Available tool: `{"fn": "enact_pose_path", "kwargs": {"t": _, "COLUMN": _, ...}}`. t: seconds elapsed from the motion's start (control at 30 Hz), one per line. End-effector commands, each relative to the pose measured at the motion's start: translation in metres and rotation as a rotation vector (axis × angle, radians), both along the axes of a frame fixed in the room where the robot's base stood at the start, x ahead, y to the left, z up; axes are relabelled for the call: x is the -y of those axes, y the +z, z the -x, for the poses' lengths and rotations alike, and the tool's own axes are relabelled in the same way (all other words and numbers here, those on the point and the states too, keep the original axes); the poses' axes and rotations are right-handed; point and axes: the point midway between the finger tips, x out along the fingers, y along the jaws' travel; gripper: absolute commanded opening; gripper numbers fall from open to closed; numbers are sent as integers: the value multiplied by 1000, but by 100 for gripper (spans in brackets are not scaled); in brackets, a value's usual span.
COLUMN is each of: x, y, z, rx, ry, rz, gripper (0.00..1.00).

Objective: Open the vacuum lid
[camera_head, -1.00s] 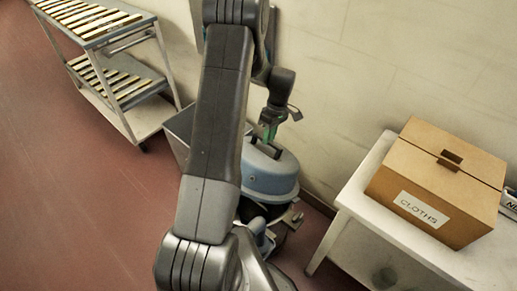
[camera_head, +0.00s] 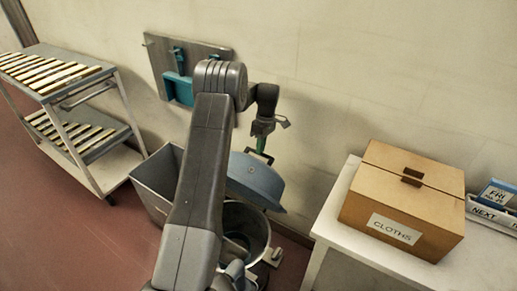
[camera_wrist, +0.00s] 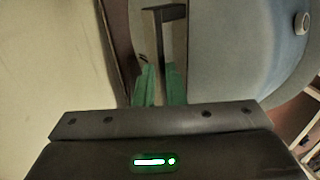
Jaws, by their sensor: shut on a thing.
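The vacuum lid (camera_head: 254,182) is a blue-grey dome, lifted and tilted up above the open grey drum (camera_head: 248,222) of the vacuum. My gripper (camera_head: 262,149) has green fingers and is shut on the lid's dark handle at the lid's upper side. In the wrist view the green fingertips (camera_wrist: 160,88) close around the dark handle (camera_wrist: 166,35), with the lid's curved surface (camera_wrist: 230,50) beyond on the right. The drum's inside shows in part; my arm covers its left side.
A grey bin (camera_head: 155,180) stands left of the drum, beside a slatted rack cart (camera_head: 75,110). A white table (camera_head: 335,225) with a cloths box (camera_head: 405,200) stands to the right. A board with teal tools (camera_head: 178,72) hangs on the wall behind.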

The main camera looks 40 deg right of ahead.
Motion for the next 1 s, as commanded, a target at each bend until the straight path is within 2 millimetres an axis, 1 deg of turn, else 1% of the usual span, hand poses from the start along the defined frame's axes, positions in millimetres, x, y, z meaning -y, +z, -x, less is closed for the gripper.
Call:
{"fn": "enact_pose_path", "kwargs": {"t": 0.03, "x": -9, "y": -23, "z": 6, "rx": -23, "ry": -6, "rz": -32, "gripper": 0}}
{"fn": "enact_pose_path", "kwargs": {"t": 0.33, "x": -9, "y": -23, "z": 6, "rx": -22, "ry": -5, "rz": -32, "gripper": 0}}
{"fn": "enact_pose_path", "kwargs": {"t": 0.37, "x": -9, "y": -23, "z": 6, "rx": -22, "ry": -5, "rz": -32, "gripper": 14}}
{"fn": "enact_pose_path", "kwargs": {"t": 0.5, "x": -9, "y": -23, "z": 6, "rx": -22, "ry": -4, "rz": -32, "gripper": 41}}
{"fn": "enact_pose_path", "kwargs": {"t": 1.0, "x": -5, "y": -12, "z": 4, "rx": -18, "ry": -2, "rz": -22, "gripper": 42}}
